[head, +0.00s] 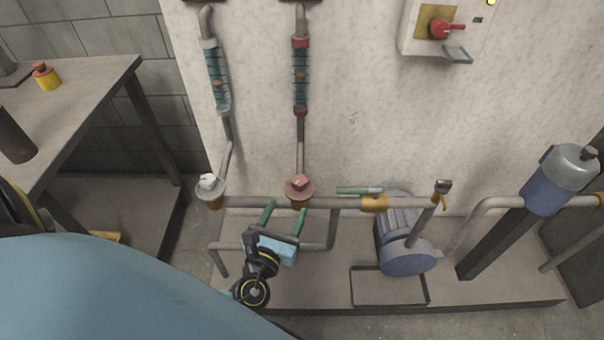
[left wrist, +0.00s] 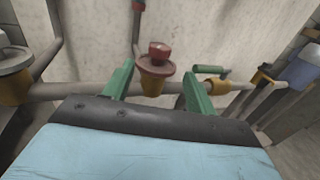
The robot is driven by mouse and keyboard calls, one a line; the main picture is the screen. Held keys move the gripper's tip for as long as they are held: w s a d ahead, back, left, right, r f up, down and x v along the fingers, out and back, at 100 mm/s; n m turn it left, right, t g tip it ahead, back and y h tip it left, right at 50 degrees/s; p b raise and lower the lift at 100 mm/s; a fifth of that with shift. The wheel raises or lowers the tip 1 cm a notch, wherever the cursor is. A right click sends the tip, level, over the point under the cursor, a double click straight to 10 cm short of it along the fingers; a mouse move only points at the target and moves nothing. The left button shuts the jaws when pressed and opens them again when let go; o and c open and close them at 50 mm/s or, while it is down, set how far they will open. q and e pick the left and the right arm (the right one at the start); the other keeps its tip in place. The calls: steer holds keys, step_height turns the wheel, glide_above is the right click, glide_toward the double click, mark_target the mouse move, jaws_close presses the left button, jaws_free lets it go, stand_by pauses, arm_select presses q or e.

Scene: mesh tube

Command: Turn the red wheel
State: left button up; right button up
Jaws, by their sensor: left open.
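The red wheel (head: 300,184) sits on top of a valve on the horizontal pipe, below the vertical sight tube with red ends. In the left wrist view the red wheel (left wrist: 159,50) stands above its pinkish flange, ahead of my fingers and between them. My left gripper (head: 285,212) has green fingers, spread apart and empty. It is just in front of the valve and a little below it in the head view. In the left wrist view the fingertips of my left gripper (left wrist: 157,78) flank the valve with a gap. My right gripper is not in view.
A white-topped valve (head: 209,184) stands to the left on the same pipe (head: 250,202). A green-handled valve (head: 372,197) and a blue motor (head: 405,250) are to the right. A switch box (head: 422,38) hangs on the wall. A workbench (head: 90,85) is at left.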

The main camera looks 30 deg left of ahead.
mark_target(302, 176)
arm_select(q)
steer(key=b+x, duration=0.1)
steer(key=x, duration=1)
steer(key=shift+w+a, duration=0.25)
steer(key=shift+w, duration=0.45)
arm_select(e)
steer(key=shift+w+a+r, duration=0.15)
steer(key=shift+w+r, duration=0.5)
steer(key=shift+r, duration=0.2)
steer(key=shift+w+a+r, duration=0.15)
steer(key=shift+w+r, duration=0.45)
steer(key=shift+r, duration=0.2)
arm_select(q)
steer(key=c, duration=1)
steer(key=shift+y, duration=0.3)
